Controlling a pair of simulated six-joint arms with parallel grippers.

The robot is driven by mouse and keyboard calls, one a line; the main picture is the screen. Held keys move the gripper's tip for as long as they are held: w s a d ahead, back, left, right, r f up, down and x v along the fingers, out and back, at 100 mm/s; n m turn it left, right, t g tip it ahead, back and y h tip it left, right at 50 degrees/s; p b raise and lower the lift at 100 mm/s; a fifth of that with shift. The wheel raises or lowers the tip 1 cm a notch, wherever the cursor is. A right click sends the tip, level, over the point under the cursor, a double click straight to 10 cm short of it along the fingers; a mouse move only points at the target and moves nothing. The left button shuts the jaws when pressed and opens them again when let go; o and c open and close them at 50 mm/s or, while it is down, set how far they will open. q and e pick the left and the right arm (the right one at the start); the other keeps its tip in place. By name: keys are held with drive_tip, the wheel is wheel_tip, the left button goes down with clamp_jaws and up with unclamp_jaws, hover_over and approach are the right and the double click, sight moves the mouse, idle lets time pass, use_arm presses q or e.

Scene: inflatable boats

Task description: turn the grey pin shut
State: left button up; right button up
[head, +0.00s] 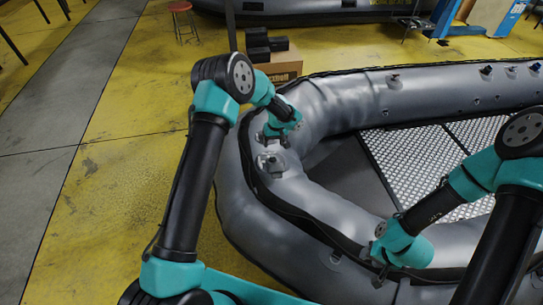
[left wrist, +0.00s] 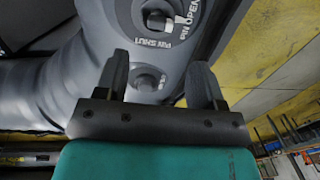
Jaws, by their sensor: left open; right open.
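The grey pin (left wrist: 158,20) sits in a dark round recess on a grey plate on the boat, at the top of the left wrist view. Lettering beside it reads PIN SHUT and PIN OPEN, upside down or sideways. Its end lies nearer the PIN OPEN lettering. My left gripper (left wrist: 158,68) is open, its fingers apart and short of the pin, with a round grey knob (left wrist: 148,82) showing between them. In the head view my left gripper (head: 275,140) is over the boat's rounded corner, partly hidden by its own wrist. My right gripper (head: 383,268) is low over the near tube, its fingers hard to see.
The grey inflatable boat (head: 330,105) fills the middle and right, with a metal-patterned floor (head: 420,155). A cardboard box (head: 280,72) with black items stands behind it. A red stool (head: 181,10) is at the back. Yellow floor on the left is clear.

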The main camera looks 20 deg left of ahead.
sight(271, 157)
use_arm(q)
drive_tip(key=f, duration=0.6)
drive_tip(key=a+f, duration=0.1)
drive_tip(key=f, duration=0.1)
drive_tip(key=shift+s+f, duration=0.25)
drive_tip(key=shift+f, duration=0.15)
drive_tip(key=c, duration=0.9)
